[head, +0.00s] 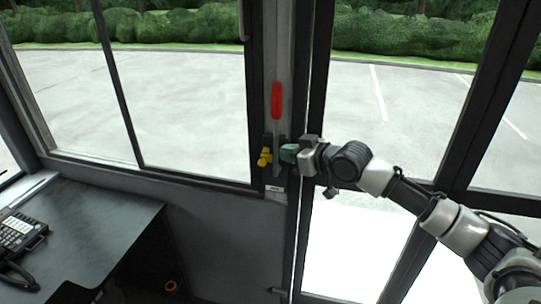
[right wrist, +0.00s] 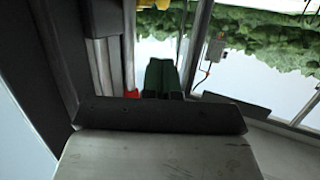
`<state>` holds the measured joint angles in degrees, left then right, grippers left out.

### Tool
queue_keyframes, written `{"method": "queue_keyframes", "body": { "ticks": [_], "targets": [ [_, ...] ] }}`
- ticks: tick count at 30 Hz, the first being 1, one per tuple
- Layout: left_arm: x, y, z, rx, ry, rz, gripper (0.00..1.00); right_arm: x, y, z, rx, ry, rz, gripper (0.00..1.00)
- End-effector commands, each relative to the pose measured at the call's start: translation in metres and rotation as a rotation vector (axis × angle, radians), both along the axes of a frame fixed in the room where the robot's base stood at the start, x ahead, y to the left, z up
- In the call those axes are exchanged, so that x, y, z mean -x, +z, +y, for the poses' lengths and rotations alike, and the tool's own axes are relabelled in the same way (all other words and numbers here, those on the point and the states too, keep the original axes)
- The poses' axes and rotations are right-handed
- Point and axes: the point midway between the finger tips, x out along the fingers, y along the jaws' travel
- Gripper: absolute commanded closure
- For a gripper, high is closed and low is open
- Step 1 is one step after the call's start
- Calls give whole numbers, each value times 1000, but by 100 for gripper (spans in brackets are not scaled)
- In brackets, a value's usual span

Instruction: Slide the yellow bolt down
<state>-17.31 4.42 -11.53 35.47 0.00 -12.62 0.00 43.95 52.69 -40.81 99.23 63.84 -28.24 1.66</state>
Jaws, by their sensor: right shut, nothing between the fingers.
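The yellow bolt (head: 265,156) sits on a dark plate on the door post, just left of the metal lever with the red handle (head: 276,100). My right gripper (head: 286,152) reaches in from the right, its green fingertips at the lever's right side, level with the bolt. The lever's shaft lies between the fingertips and the bolt, and I cannot tell whether they touch it. In the right wrist view the green fingers (right wrist: 162,78) are together and empty, with a red part (right wrist: 132,94) beside them. My left gripper is not in view.
A dark desk (head: 85,225) with a black telephone (head: 18,235) stands at the lower left. Tall glass panes in dark frames flank the post (head: 303,230). A small orange ring (head: 171,286) shows low under the desk side.

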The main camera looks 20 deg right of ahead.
Motion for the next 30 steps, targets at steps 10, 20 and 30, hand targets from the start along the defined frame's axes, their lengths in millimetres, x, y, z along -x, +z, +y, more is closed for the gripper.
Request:
{"method": "queue_keyframes", "body": {
  "ticks": [10,20,30],
  "targets": [
    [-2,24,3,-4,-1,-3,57,-42,-30,26,1,0,4,100],
    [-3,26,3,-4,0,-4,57,-49,-46,30,2,0,0,100],
    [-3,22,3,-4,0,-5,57,-49,-50,30,2,0,0,100]
  ]
}}
